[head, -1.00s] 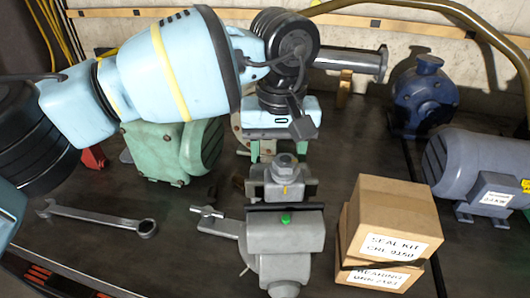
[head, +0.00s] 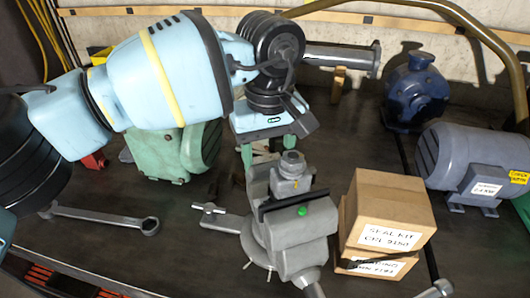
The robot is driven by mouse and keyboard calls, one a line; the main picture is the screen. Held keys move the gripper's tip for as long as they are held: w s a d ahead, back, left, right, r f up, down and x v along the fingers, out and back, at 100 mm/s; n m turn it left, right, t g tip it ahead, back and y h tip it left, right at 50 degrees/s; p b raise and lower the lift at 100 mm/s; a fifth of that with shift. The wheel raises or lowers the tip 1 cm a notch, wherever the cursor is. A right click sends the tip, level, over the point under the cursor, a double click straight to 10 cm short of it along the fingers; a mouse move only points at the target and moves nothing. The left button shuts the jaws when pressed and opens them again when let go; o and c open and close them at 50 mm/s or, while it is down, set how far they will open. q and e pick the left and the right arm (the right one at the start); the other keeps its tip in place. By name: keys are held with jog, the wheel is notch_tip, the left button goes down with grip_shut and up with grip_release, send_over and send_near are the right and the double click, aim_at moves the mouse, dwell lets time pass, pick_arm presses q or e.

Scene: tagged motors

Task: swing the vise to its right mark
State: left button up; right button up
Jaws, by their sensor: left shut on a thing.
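The grey vise (head: 290,235) stands on the dark bench at the lower middle, turned so its near end points to the lower right. It has a green dot on top and a small yellow mark farther back. My left gripper (head: 274,148), pale blue with green fingers, reaches over from the upper left and is shut on the far end of the vise. The gripper body hides much of that grip. I cannot make out a right mark. My right gripper is not in view.
Two stacked cartons (head: 390,215) stand close to the right of the vise. A wrench (head: 100,216) lies at left. Bare bench lies left of the vise.

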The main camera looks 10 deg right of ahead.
pick_arm(q)
jog(key=shift+w, duration=0.1)
jog(key=o, duration=1.4)
jog(key=shift+r, duration=3.95)
jog(key=shift+a, duration=0.1)
